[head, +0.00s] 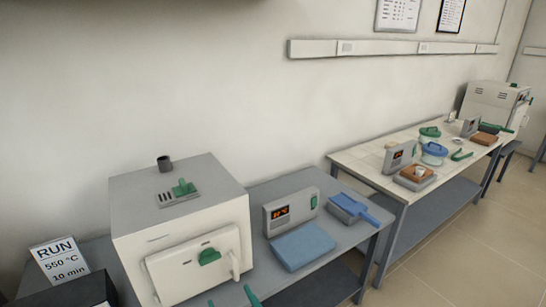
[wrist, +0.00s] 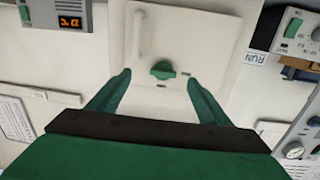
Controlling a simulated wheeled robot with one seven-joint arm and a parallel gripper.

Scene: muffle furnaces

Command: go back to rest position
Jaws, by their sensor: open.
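My gripper (head: 231,298) shows at the bottom of the head view as two green fingertips in front of the near furnace (head: 140,235). In the wrist view my gripper (wrist: 158,77) is open and empty, its green fingers spread wide apart. The furnace's cream door (head: 180,280) looks shut, with a green knob (head: 209,257) and a pale handle beside it. In the wrist view the knob (wrist: 163,70) lies between the fingertips in the picture, with nothing gripped. The exact gap to the door cannot be told.
On the near bench, right of the furnace, stand a control box (head: 291,212) with a lit display, a blue pad (head: 303,247) and a blue tray (head: 352,208). A RUN card (head: 62,261) is at left. A second bench with containers and another furnace (head: 492,105) stands farther right.

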